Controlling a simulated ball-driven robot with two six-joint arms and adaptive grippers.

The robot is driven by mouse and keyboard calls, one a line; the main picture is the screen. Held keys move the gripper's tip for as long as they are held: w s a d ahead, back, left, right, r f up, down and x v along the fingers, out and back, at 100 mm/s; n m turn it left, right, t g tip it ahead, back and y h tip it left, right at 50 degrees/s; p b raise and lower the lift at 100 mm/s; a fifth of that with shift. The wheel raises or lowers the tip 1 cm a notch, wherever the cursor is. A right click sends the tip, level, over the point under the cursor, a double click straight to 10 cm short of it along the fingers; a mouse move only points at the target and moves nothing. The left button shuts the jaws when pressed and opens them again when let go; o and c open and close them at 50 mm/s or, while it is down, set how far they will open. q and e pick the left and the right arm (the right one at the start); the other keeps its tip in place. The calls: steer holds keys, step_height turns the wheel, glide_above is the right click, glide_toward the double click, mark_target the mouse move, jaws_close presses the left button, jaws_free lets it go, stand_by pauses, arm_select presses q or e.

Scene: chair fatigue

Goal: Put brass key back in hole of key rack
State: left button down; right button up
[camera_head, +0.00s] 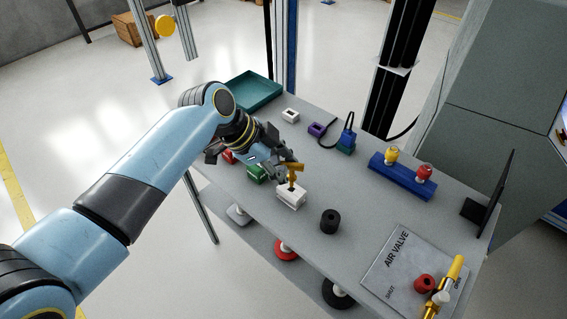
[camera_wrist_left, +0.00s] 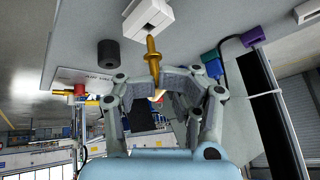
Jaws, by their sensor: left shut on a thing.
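The brass key (camera_head: 292,178) is gripped by my left gripper (camera_head: 284,169) and points down at a white block (camera_head: 290,198) near the table's front edge. In the left wrist view, my left gripper (camera_wrist_left: 157,82) is shut on the key (camera_wrist_left: 153,58). The key's tip lies at or just over the dark hole of the white block (camera_wrist_left: 150,16). I cannot tell whether the tip is inside the hole. No part is labelled as a key rack; the white block is the holed part at the key. My right gripper is not in view.
A black cylinder (camera_head: 330,221) stands right of the white block. Green (camera_head: 256,173) and red (camera_head: 227,156) blocks sit beside my left gripper. A blue bar (camera_head: 400,178) with yellow and red knobs is farther back. An air valve panel (camera_head: 393,270) lies at the right front.

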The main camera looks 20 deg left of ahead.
arm_select(q)
steer(key=shift+f+b, duration=0.55)
steer(key=shift+f, duration=0.2)
steer(key=shift+f+b, duration=1)
steer(key=shift+f, duration=0.35)
steer(key=c, duration=0.6)
jaws_free()
steer(key=shift+r, duration=0.1)
steer(key=v, duration=1.2)
